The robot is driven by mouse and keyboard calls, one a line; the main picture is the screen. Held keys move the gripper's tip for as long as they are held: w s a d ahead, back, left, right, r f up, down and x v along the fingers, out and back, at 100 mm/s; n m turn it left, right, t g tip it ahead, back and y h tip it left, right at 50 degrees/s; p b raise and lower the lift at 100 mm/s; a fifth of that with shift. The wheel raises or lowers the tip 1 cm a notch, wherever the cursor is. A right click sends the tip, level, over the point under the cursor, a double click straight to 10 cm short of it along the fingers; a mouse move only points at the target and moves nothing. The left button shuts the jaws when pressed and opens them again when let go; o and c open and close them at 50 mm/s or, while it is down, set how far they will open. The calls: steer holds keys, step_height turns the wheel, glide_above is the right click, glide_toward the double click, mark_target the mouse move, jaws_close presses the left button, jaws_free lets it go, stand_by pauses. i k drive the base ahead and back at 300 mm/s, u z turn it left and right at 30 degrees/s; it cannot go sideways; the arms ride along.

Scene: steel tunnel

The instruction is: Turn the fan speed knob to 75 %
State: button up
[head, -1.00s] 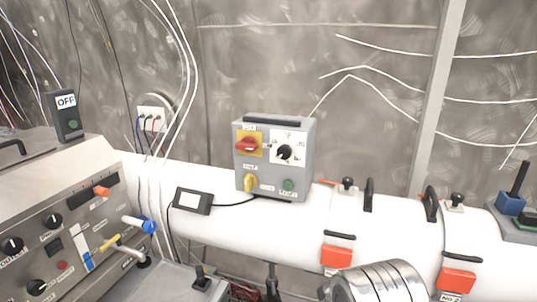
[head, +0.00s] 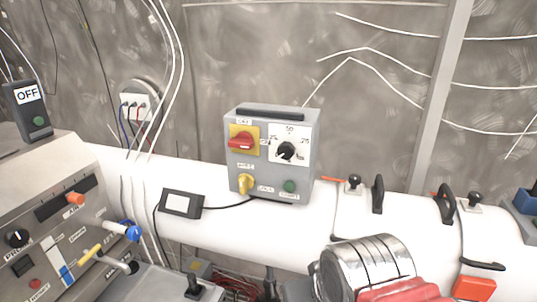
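The fan speed knob (head: 286,151) is a black round knob on a white dial plate (head: 302,139) at the upper right of a grey control box (head: 271,176). The dial has 50 at the top, and what looks like 75 on its right. The knob's pointer seems to face the lower left, but it is too small to be sure. My gripper is not in view. A shiny banded metal part of my arm (head: 362,268) shows at the bottom, below and right of the box, apart from the knob.
The box also carries a red switch (head: 241,141), a yellow knob (head: 245,184) and a green button (head: 290,186). It stands on a white pipe (head: 225,228) with black handles at right. A small display (head: 181,202) sits left. A control console (head: 50,225) fills the left.

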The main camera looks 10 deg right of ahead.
mark_target(286, 150)
steer(key=u, duration=0.55)
steer(key=k, duration=1.35)
steer(key=u, duration=1)
steer(key=i, duration=1.15)
steer(key=z, duration=0.3)
